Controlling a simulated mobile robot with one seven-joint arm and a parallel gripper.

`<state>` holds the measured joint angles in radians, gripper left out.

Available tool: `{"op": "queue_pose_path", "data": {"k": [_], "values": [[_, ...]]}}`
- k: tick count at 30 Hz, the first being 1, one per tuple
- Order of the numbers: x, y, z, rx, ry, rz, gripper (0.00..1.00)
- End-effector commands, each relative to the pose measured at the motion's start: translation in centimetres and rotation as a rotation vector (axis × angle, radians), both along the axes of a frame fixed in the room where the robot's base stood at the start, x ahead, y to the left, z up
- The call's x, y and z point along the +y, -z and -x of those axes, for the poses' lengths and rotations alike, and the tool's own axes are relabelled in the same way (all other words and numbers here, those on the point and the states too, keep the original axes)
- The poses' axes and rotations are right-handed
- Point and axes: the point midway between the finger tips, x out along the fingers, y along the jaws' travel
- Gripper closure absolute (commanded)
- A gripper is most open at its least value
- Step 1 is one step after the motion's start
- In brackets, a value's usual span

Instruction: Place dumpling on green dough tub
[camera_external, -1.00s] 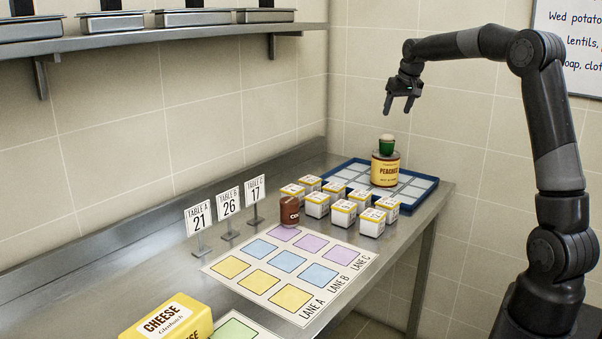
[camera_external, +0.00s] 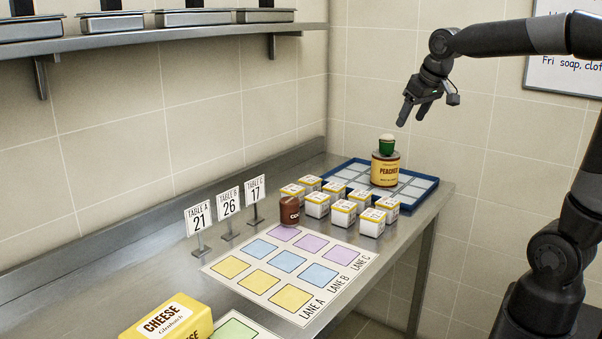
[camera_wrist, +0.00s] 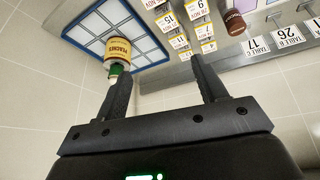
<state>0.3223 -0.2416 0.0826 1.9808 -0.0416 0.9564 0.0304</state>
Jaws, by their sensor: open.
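A small pale dumpling (camera_external: 387,137) sits on top of the green dough tub (camera_external: 386,147). The tub stands on a yellow peaches can (camera_external: 384,170) on the blue tray. My gripper (camera_external: 411,121) is open and empty, above and a little right of the dumpling in the external view, apart from it. In the wrist view the green tub (camera_wrist: 114,69) and the can (camera_wrist: 119,48) show at the left, beside one finger of my gripper (camera_wrist: 161,66).
The blue tray (camera_external: 413,209) has pale square cells. Several white boxes (camera_external: 344,213) and a brown cocoa can (camera_external: 290,211) stand in front of it. Number signs (camera_external: 228,212) line the back. A sheet of coloured squares (camera_external: 290,262) and a yellow cheese block (camera_external: 170,322) lie nearer.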

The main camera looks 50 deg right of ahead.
Motion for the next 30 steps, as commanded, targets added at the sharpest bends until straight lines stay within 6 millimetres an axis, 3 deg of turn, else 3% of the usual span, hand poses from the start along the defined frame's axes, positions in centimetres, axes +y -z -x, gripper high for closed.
{"op": "queue_pose_path", "data": {"k": [1, 6, 12, 15, 21, 30], "values": [[1.7, 0.2, 1.9, -0.007, -0.029, 0.001, 0.35], [5.9, 2.3, 7.9, -0.025, -0.116, -0.006, 0.35], [9.1, 5.7, 14.0, -0.043, -0.207, -0.025, 0.35], [9.9, 7.1, 15.9, -0.048, -0.239, -0.034, 0.35], [10.5, 8.3, 17.5, -0.051, -0.264, -0.041, 0.35], [10.5, 8.3, 17.5, -0.051, -0.264, -0.041, 0.35]]}}
